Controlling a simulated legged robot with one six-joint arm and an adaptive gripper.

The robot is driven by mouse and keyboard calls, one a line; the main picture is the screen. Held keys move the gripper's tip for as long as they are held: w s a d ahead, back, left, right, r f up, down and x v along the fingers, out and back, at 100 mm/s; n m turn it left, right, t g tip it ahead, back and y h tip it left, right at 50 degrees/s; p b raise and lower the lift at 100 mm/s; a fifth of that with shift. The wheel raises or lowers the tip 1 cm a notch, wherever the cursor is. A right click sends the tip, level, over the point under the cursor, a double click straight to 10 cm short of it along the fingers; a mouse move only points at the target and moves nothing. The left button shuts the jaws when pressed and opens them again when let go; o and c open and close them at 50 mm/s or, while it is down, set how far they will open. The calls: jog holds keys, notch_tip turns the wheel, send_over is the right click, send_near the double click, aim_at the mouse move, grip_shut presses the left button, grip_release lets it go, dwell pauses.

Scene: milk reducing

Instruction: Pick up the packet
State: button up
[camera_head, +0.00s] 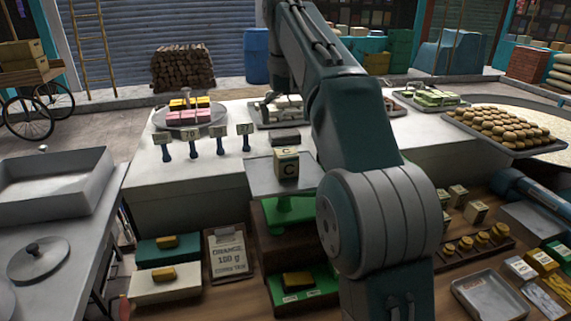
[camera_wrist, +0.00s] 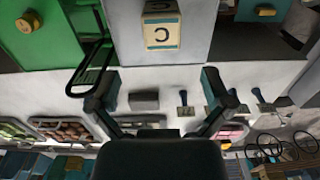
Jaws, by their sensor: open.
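A small tan packet with a dark band and a letter C (camera_head: 286,163) stands upright on the flat grey pan (camera_head: 258,178) of a green scale. In the wrist view the packet (camera_wrist: 160,28) is upside down at the top middle, on the pan (camera_wrist: 205,50). My gripper (camera_wrist: 158,92) is open and empty, its two fingers spread wide. The packet lies beyond the fingertips, roughly centred between them, and nothing touches it. In the head view my arm crosses the middle and the fingers cannot be made out clearly.
A dark grey block (camera_head: 285,138) lies on the white counter behind the pan. Several price tags on blue stands (camera_head: 220,140) are to its left. More small boxes (camera_head: 477,211) and brass weights (camera_head: 483,239) lie at the right. A clipboard (camera_head: 228,252) stands at the front.

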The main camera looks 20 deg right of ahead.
aim_at(286, 151)
jog(key=shift+s+a+f, duration=0.1)
jog(key=shift+s+f, duration=0.05)
jog(key=shift+f, duration=2.5)
jog(key=shift+s+a+f, duration=0.1)
jog(key=shift+f, duration=2.5)
jog(key=c, duration=1.3)
jog(key=shift+r, duration=0.45)
notch_tip(286, 151, up, 2)
jog(key=shift+r, duration=0.1)
jog(key=s+r, duration=0.3)
jog(key=s, duration=0.1)
jog(key=s+r, duration=0.3)
jog(key=s, duration=0.2)
jog(key=s+r, duration=0.4)
jog(key=s, duration=0.1)
